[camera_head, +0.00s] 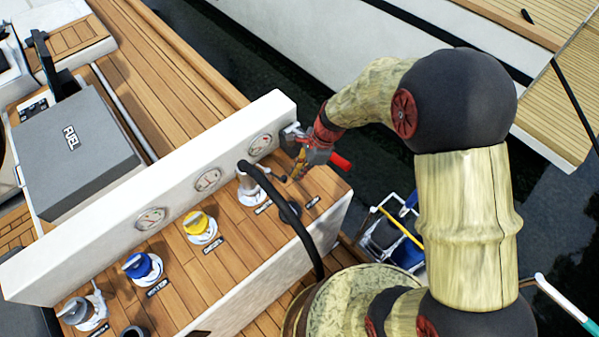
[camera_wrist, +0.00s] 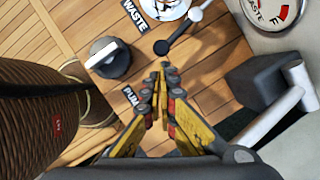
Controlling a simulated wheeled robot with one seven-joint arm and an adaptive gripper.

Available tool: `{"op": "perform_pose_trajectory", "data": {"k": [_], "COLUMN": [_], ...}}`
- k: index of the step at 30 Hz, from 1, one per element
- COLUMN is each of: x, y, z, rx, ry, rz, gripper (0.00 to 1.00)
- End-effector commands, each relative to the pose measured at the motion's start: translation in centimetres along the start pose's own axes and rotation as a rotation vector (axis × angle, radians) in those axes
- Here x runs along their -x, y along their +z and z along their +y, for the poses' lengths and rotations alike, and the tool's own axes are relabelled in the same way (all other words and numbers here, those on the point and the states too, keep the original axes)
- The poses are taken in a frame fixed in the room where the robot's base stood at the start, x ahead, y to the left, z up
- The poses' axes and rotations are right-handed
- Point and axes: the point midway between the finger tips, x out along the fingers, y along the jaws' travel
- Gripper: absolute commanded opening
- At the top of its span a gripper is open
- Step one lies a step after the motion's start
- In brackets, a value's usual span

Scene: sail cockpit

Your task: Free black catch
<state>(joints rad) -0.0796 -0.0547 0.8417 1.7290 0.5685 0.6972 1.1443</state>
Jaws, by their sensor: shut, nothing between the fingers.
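A short lever with a black ball end (camera_wrist: 161,47) lies beside the fitting labelled WASTE; it seems to be the black catch. It also shows in the head view as a small dark tip (camera_head: 283,178). My gripper (camera_wrist: 164,72) is shut and empty, its fingertips close to the black ball, a small gap showing between them. In the head view my gripper (camera_head: 298,172) points down over the far right end of the wooden ledge. Whether a fingertip touches the lever, I cannot tell.
A black knob (camera_wrist: 108,57) sits left of my fingers, near a PUMP label (camera_wrist: 132,102). A dark block with a grey bar (camera_wrist: 255,82) stands close on the right. A black hose (camera_head: 270,185) loops over the ledge. A white panel with gauges (camera_head: 208,180) backs it.

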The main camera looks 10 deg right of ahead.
Motion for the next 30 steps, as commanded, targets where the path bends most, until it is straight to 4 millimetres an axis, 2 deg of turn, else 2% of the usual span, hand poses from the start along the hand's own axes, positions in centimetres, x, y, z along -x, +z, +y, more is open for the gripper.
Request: {"op": "perform_pose_trajectory", "data": {"k": [13,30], "x": [-0.4,-0.5], "y": [1.8,1.5], "z": [2.4,2.0], "rx": [-0.247,-0.258], "ry": [-0.09,-0.094], "rz": [0.0,0.0], "gripper": [0.0,0.0]}}
